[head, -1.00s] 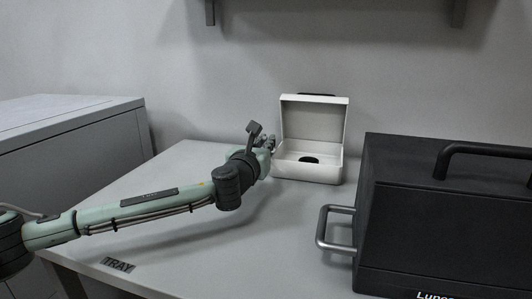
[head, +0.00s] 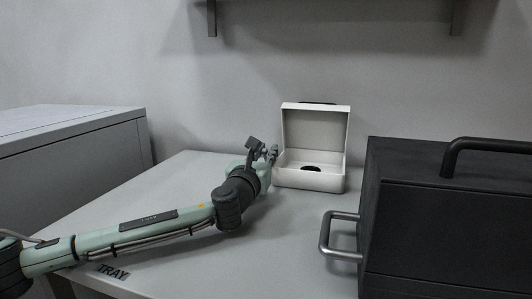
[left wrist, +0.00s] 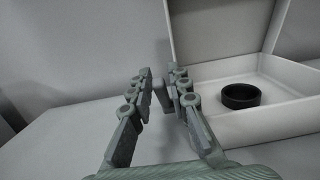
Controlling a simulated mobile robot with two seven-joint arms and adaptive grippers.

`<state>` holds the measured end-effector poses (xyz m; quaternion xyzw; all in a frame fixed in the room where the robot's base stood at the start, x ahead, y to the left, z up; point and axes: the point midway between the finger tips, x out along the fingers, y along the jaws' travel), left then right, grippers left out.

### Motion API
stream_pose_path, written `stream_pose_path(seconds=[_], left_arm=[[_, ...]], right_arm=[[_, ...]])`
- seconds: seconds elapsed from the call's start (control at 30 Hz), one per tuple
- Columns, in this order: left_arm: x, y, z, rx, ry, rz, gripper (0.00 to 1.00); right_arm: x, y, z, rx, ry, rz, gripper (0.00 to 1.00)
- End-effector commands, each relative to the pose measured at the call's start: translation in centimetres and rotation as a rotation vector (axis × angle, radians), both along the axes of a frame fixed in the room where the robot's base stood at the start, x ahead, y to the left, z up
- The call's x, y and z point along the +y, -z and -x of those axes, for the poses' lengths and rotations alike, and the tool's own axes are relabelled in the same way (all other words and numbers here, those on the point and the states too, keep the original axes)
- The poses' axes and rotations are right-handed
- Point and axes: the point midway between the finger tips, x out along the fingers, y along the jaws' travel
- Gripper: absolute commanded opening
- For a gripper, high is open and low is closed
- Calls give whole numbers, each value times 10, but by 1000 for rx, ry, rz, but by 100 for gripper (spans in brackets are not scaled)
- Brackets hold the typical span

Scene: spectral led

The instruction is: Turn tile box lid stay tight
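The white tile box (head: 309,181) stands on the grey table with its lid (head: 312,129) raised upright. A black round piece (head: 311,168) lies inside; it also shows in the left wrist view (left wrist: 240,96). My left gripper (head: 274,152) is at the box's left side. In the left wrist view its two fingers (left wrist: 158,80) are apart, with a small grey knob (left wrist: 162,95) showing in the gap between them, beside the box's side wall. I cannot tell whether a finger touches the knob. My right gripper is not in view.
A large black case (head: 440,220) with a grey front handle (head: 325,237) stands on the right. A grey cabinet (head: 70,150) is at the left. A TRAY label (head: 113,272) lies at the table's front left. A shelf (head: 335,12) hangs above.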

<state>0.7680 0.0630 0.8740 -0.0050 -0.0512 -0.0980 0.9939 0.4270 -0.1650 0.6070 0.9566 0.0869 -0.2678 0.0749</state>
Motion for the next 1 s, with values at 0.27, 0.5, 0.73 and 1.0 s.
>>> stream_pose_path(seconds=[0.27,0.5,0.73,1.0], left_arm=[[0,0,0,0,0,0,32],[2,2,11,1,0,1,32],[12,7,57,2,2,1,32],[21,12,104,2,-1,0,32]], right_arm=[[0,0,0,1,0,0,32],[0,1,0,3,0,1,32],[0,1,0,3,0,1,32],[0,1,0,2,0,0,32]])
